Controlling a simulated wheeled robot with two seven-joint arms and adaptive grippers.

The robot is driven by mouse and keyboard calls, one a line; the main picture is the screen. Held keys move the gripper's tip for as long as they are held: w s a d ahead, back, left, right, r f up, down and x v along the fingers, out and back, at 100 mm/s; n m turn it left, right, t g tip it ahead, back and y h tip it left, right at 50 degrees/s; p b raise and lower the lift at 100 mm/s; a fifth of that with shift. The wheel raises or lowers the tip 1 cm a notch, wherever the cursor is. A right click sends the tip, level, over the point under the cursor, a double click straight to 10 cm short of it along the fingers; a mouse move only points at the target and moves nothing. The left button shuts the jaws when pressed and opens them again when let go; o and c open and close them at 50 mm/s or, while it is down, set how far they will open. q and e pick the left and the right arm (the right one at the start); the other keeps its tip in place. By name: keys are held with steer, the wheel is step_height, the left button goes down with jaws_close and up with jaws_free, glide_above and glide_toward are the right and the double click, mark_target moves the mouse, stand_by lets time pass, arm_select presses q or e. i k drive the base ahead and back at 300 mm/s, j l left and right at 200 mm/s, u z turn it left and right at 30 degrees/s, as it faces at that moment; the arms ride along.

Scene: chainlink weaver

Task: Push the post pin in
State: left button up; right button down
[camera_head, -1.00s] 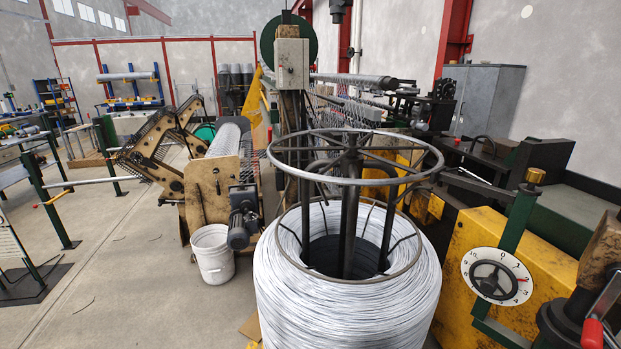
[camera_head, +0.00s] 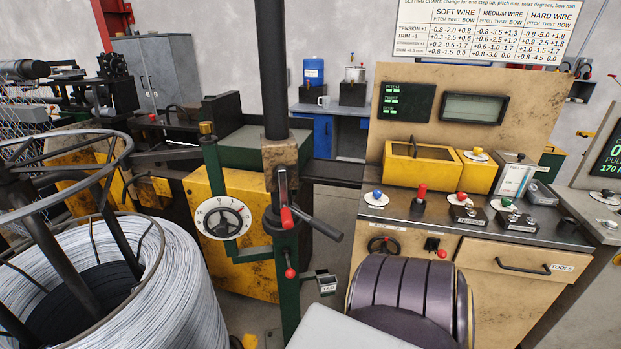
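A green upright post (camera_head: 285,300) with a dark round column (camera_head: 273,70) stands at the middle of the view. A rusty clamp block (camera_head: 284,158) sits around it, with a red-tipped lever (camera_head: 286,216) and a dark handle (camera_head: 320,229) below. A small pin with a red ball end (camera_head: 290,272) sticks out lower on the post; it may be the post pin, but I cannot tell how deep it sits. A brass knob (camera_head: 206,128) tops a second green bar beside a numbered dial (camera_head: 223,218). Neither of my grippers is in view.
A large wire coil (camera_head: 170,290) with a ring frame stands at the left. A control bench (camera_head: 400,205) with knobs, levers and a yellow box (camera_head: 421,164) stands at the right. A dark ribbed rounded body (camera_head: 405,295) fills the lower middle. A blue cabinet (camera_head: 320,135) stands behind.

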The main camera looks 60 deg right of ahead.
mark_target(290, 274)
steer(key=z, duration=1.8)
